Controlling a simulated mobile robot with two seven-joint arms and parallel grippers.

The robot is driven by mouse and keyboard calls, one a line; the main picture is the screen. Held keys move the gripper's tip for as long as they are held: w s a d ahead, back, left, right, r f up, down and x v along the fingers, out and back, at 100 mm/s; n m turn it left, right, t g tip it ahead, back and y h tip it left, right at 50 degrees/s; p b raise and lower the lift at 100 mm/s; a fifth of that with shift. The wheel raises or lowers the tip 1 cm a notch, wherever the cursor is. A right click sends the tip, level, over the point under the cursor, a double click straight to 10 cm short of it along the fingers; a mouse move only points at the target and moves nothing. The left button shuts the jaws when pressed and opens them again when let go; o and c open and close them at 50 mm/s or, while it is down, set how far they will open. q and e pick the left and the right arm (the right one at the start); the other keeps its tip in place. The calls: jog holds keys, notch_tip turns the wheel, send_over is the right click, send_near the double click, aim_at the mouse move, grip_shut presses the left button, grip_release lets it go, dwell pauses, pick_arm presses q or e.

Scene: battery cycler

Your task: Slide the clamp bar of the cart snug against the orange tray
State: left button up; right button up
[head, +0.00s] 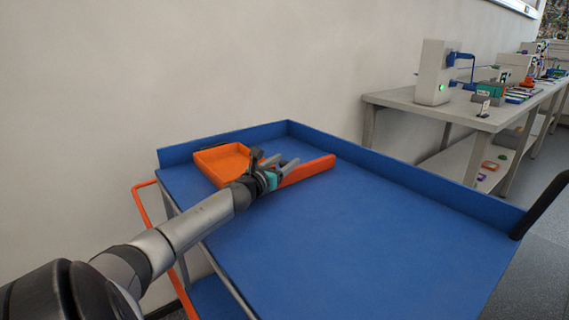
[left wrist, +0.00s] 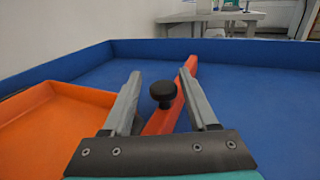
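The orange tray (head: 215,168) sits in the far left corner of the blue cart top; its right part shows at left in the left wrist view (left wrist: 40,125). The red-orange clamp bar (head: 312,169) lies on the cart right of the tray, partly hidden by my gripper. In the left wrist view the bar (left wrist: 188,72) slants away, with blue surface between it and the tray. A black round knob (left wrist: 163,91) stands on the bar. My left gripper (head: 288,163) is open, its fingers (left wrist: 164,100) on either side of the knob, with gaps showing. My right gripper is out of view.
The blue cart top (head: 380,230) has raised rims (head: 400,175) along the back and is clear to the right of the bar. A dark upright part (head: 543,204) stands at its right corner. A grey bench (head: 400,98) with devices stands behind at right.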

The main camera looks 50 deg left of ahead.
pick_arm(q)
jog(key=shift+o, duration=0.4)
jog(key=shift+d, duration=0.1)
jog(key=shift+s+f, duration=0.1)
jog(key=shift+s+d, duration=0.15)
jog(key=shift+s, duration=0.05)
jog(key=p+v, duration=0.5)
jog(key=v, duration=0.9)
jog(key=shift+s, duration=0.3)
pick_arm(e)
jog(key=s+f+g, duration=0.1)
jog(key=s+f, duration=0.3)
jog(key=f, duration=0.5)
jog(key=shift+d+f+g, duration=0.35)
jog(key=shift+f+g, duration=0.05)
